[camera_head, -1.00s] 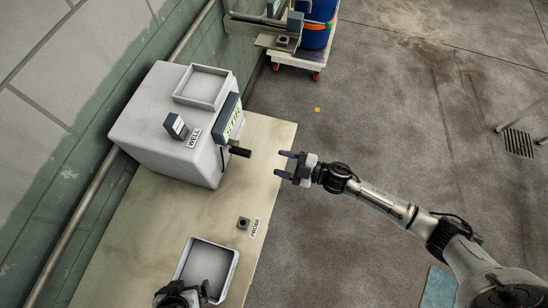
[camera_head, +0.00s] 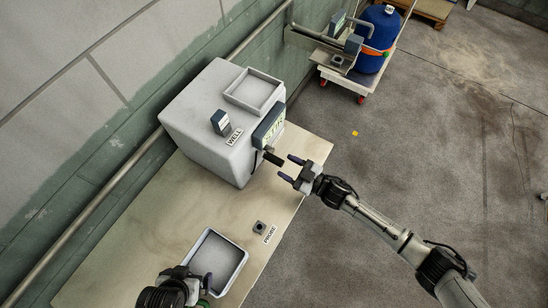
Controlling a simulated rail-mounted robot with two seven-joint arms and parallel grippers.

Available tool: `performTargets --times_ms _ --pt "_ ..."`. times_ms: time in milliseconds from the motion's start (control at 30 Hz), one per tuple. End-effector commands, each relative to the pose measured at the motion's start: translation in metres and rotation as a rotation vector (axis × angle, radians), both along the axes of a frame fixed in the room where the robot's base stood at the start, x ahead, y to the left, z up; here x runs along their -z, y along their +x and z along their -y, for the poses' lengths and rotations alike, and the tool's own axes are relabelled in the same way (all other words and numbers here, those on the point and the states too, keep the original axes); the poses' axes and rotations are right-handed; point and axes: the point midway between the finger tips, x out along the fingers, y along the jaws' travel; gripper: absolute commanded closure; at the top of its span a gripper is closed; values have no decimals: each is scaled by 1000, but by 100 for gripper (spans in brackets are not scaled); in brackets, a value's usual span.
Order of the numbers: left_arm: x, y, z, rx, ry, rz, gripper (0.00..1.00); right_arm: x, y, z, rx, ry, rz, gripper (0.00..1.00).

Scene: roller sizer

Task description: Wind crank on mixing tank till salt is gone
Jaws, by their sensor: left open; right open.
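The mixing tank (camera_head: 205,130) is a pale box at the back of the bench. A dark panel (camera_head: 269,125) reading "STIR" is on its right side. A crank with a black handle (camera_head: 272,158) sticks out below the panel. I cannot make out any salt. My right gripper (camera_head: 288,167) is open, its two dark fingers just right of the handle and pointing at it, with a small gap. My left gripper (camera_head: 206,282) is at the lower edge by the pale tray (camera_head: 240,276); it is open, and partly hidden by my own arm.
A square basin (camera_head: 232,97), a small dark block (camera_head: 221,121) and a "WELL" label are on the tank top. A "PROBE" label and small dark socket (camera_head: 259,227) are on the bench (camera_head: 160,225). A cart with a blue drum (camera_head: 377,40) stands behind. Open floor lies right.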

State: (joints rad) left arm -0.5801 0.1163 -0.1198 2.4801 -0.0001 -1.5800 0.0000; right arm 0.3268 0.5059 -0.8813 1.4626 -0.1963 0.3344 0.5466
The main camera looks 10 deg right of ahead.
Motion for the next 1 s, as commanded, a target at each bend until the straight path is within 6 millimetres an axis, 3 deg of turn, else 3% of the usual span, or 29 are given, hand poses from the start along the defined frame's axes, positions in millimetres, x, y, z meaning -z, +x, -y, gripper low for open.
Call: performTargets --times_ms 300,833,1000 --pt "0 0 1 -2 -4 0 0 0 26 -34 0 0 1 47" --pt "0 0 -3 7 10 0 0 0 33 -44 0 -1 1 47" --pt "0 0 -3 6 9 0 0 0 33 -44 0 -1 1 63"
